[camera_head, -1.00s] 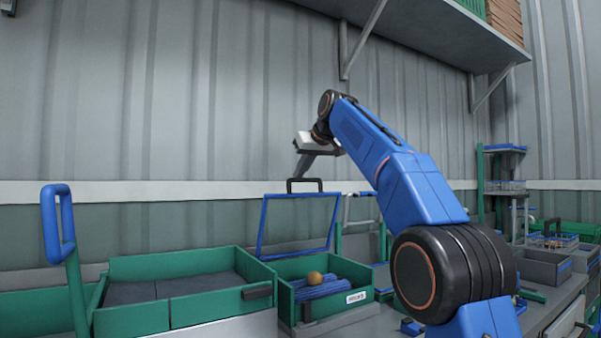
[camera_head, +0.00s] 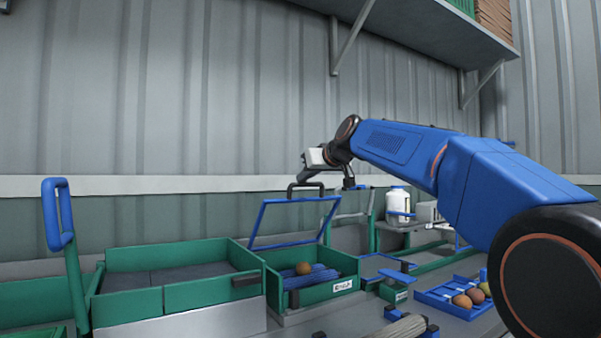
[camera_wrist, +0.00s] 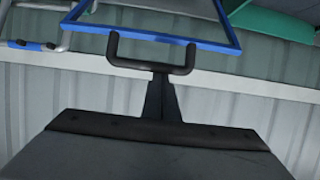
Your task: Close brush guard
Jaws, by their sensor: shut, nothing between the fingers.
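The brush guard (camera_head: 264,223) is a clear panel in a blue frame, raised and tilted over a green brush box (camera_head: 327,289). A black handle (camera_head: 305,187) sticks up from its top edge. Blue brush rolls (camera_head: 318,278) and an orange-brown tomato (camera_head: 304,268) show inside the box. My gripper (camera_head: 305,175) is shut and empty, with its fingers at the guard's handle. In the wrist view, the shut fingers (camera_wrist: 160,82) overlap the middle of the handle bar (camera_wrist: 125,63); I cannot tell whether they touch.
A green tray (camera_head: 130,312) with grey pads stands left of the box, beside a blue upright handle (camera_head: 49,215). A blue tray (camera_head: 436,302) with several fruits and a white bottle (camera_head: 398,205) are to the right. A shelf (camera_head: 420,35) hangs above.

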